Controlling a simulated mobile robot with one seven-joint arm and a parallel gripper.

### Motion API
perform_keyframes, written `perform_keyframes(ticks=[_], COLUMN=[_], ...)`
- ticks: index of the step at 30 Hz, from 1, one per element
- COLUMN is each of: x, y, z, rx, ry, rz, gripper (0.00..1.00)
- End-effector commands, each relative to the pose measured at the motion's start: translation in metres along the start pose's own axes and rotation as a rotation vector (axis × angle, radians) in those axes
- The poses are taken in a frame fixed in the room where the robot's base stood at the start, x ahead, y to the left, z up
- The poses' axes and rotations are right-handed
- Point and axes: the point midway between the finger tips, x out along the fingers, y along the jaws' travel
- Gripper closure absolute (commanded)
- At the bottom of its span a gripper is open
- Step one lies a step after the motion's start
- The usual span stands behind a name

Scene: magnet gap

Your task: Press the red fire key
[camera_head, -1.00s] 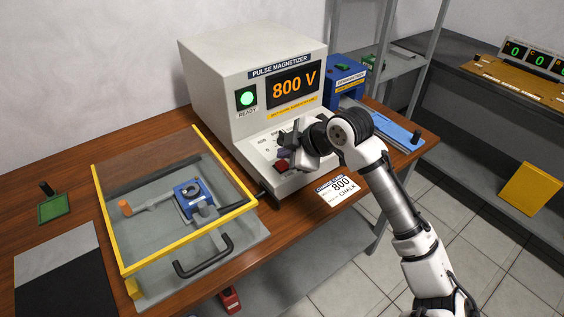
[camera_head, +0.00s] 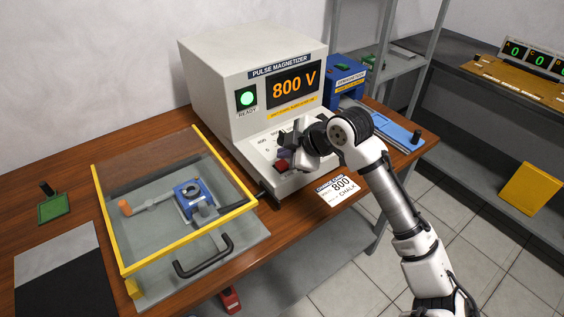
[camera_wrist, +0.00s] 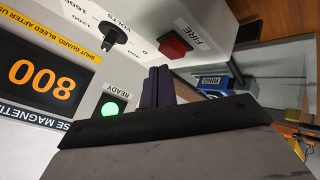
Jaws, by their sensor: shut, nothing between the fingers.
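The red fire key (camera_wrist: 174,46) is a square button labelled FIRE on the magnetizer's sloped white panel. It shows in the wrist view at top centre, and in the head view (camera_head: 282,165) just below my gripper. My gripper (camera_head: 288,148) is shut and empty, over the panel. In the wrist view the dark fingertips (camera_wrist: 157,70) lie just below the key in the picture, and part of the panel is hidden behind them. I cannot tell whether they touch it. The pulse magnetizer (camera_head: 225,85) shows 800 V, and its green READY lamp (camera_head: 246,97) is lit.
A black voltage knob (camera_wrist: 114,32) stands near the key. A yellow-framed clear guard (camera_head: 180,242) covers a blue fixture (camera_head: 190,195) to the left. A blue box (camera_head: 345,80) stands behind right.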

Motion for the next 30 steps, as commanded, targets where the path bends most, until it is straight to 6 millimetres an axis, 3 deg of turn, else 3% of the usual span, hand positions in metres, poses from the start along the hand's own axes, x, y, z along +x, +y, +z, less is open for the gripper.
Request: perform_keyframes(ticks=[30], x=[0.0089], y=[-0.0065], z=[0.0064], rx=[0.000], ry=[0.000], rz=[0.000], gripper=[1.00])
